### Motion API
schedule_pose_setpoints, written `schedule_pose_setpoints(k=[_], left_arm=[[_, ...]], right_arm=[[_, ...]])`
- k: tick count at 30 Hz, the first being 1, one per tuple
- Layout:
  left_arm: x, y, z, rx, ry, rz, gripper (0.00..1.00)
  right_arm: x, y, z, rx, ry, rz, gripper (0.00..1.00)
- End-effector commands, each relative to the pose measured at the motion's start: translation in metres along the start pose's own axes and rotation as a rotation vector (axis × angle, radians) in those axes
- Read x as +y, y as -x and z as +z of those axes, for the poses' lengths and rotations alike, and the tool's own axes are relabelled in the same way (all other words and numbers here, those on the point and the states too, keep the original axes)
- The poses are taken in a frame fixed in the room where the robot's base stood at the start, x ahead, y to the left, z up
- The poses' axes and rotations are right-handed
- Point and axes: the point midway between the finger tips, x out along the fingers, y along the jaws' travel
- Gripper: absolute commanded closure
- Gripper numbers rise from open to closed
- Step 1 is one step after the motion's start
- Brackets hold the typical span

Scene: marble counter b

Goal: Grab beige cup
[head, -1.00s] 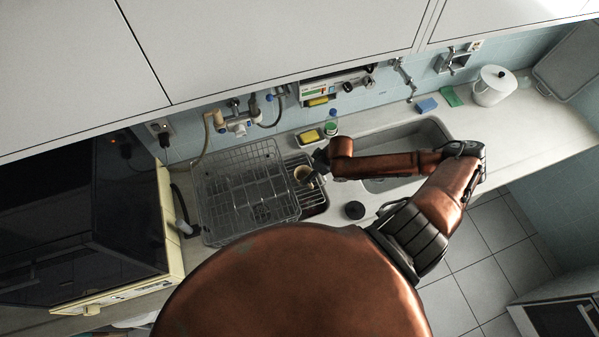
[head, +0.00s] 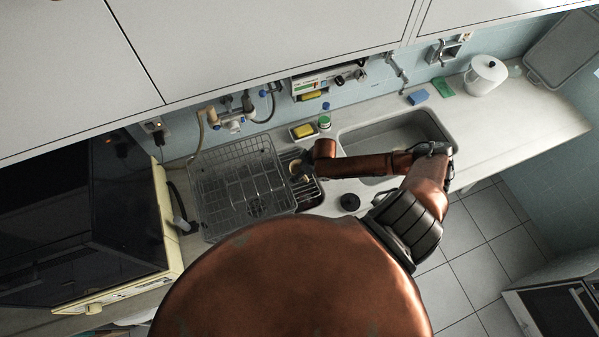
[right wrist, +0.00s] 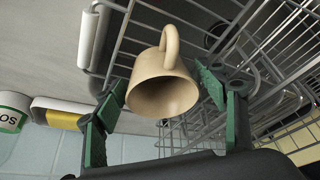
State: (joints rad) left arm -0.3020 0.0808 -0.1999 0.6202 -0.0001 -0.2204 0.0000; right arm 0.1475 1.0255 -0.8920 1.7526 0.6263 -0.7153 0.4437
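The beige cup (right wrist: 163,85) shows in the right wrist view with its mouth facing the camera and its handle at the top. In the head view the cup (head: 296,170) is small and partly hidden by my right gripper, by the right side of the dish rack. My right gripper (right wrist: 162,85) has its green-padded fingers spread, one on each side of the cup. Whether the pads touch it is not clear. In the head view my right gripper (head: 305,175) is dark and small at the cup. My left gripper is not in view.
The wire dish rack (head: 238,185) stands just left of the cup. A yellow sponge (head: 304,131) in a dish and a green-capped bottle (head: 324,122) are behind. The sink (head: 375,135) is to the right. A dark round object (head: 350,202) lies in front.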

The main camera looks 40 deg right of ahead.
Motion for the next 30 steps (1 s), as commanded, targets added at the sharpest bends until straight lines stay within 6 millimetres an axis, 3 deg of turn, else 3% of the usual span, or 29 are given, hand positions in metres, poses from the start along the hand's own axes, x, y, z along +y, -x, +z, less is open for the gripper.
schedule_pose_setpoints(k=[5, 17, 30], left_arm=[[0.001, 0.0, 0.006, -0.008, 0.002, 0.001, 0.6], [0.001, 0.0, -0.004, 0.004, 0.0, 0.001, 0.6], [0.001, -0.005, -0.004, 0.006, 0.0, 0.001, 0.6]], right_arm=[[0.0, 0.0, 0.0, 0.0, 0.0, 0.0, 0.49], [0.0, 0.0, 0.0, 0.0, 0.0, 0.001, 0.75], [0.001, 0.01, -0.004, 0.002, 0.001, 0.001, 0.76]])
